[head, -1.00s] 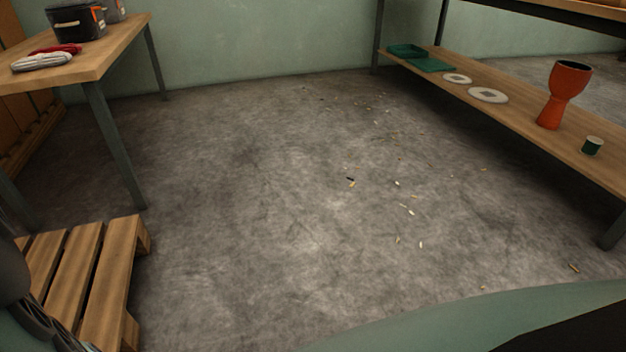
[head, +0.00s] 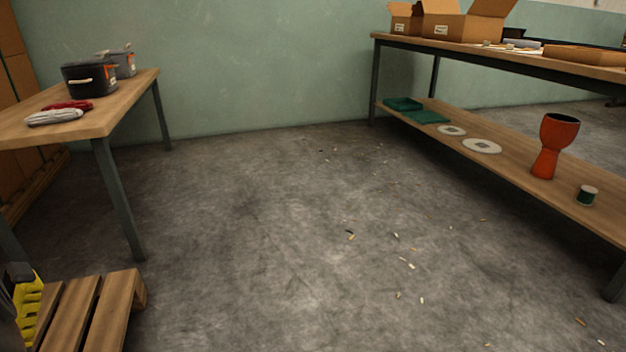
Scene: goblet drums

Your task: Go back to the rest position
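The orange-red goblet drum (head: 553,148) stands upright on the lower wooden shelf (head: 520,178) of the right bench. A dark green spool-like object (head: 587,195) stands to its right. Two pale discs, a nearer one (head: 482,146) and a farther one (head: 451,130), lie flat to its left. A dark grey part with a yellow notched piece (head: 28,305) shows at the lower left edge. It seems to belong to my arm end, but it is cut off by the frame. I cannot see fingertips or anything held there.
A wooden table (head: 115,105) at left bears dark bins (head: 90,80) and gloves (head: 55,117). A pallet (head: 115,310) lies below. Cardboard boxes (head: 460,27) stand on the right bench top, green trays (head: 428,116) on its shelf. The middle floor is clear except for small scraps.

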